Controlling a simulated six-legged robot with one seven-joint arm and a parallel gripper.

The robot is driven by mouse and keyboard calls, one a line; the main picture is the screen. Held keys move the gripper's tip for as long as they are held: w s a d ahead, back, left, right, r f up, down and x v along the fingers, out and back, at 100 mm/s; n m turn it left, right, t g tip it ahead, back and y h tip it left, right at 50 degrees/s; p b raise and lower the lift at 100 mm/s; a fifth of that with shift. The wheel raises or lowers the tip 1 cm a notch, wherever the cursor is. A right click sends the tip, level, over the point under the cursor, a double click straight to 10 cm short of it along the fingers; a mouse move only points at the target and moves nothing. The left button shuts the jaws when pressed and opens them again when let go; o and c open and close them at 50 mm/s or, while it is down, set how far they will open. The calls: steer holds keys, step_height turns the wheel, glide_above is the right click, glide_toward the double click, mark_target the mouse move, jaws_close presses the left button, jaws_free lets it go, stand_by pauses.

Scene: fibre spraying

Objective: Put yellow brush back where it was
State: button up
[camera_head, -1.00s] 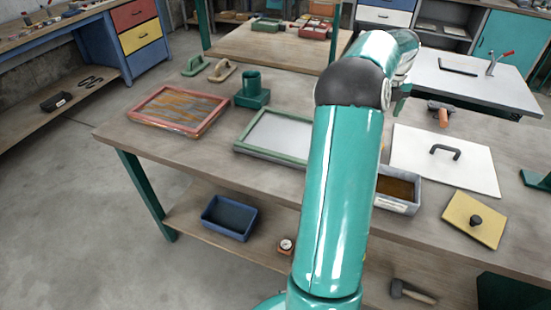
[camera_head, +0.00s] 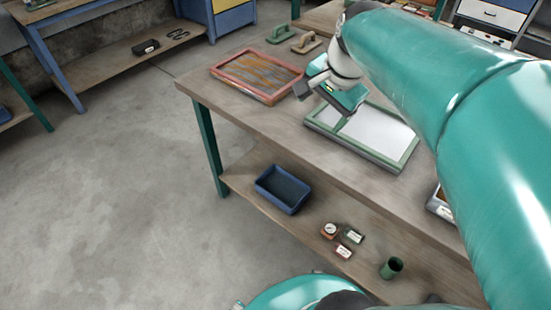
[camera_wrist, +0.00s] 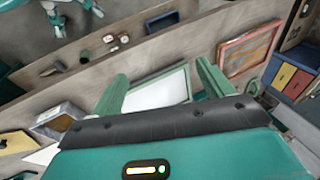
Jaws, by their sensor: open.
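I cannot make out a yellow brush in any view. My gripper (camera_head: 330,94) is over the worktable in the head view, between the red-framed screen (camera_head: 257,76) and the green-framed screen (camera_head: 378,135). In the wrist view my gripper (camera_wrist: 161,72) shows two green fingers spread apart with nothing between them. The white panel of the green-framed screen (camera_wrist: 160,92) lies beyond the fingers, and the red-framed screen (camera_wrist: 247,48) is to their right. The yellow item at the left edge of the wrist view (camera_wrist: 17,142) looks like a flat plate, not clearly a brush.
A blue tray (camera_head: 283,189), small labelled pots (camera_head: 343,240) and a green cup (camera_head: 391,268) stand on the lower shelf. Two trowel-like tools (camera_head: 292,37) lie at the table's back. The floor at left is clear.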

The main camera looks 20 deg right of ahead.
steer(key=s+a+f+n, duration=0.2)
steer(key=s+a+n, duration=0.2)
steer(key=a+n, duration=0.2)
steer(key=s+a+f+n+t, duration=0.1)
steer(key=s+a+n, duration=0.3)
steer(key=a+n, duration=0.3)
steer(key=shift+s+f, duration=0.35)
steer(key=shift+f, duration=0.05)
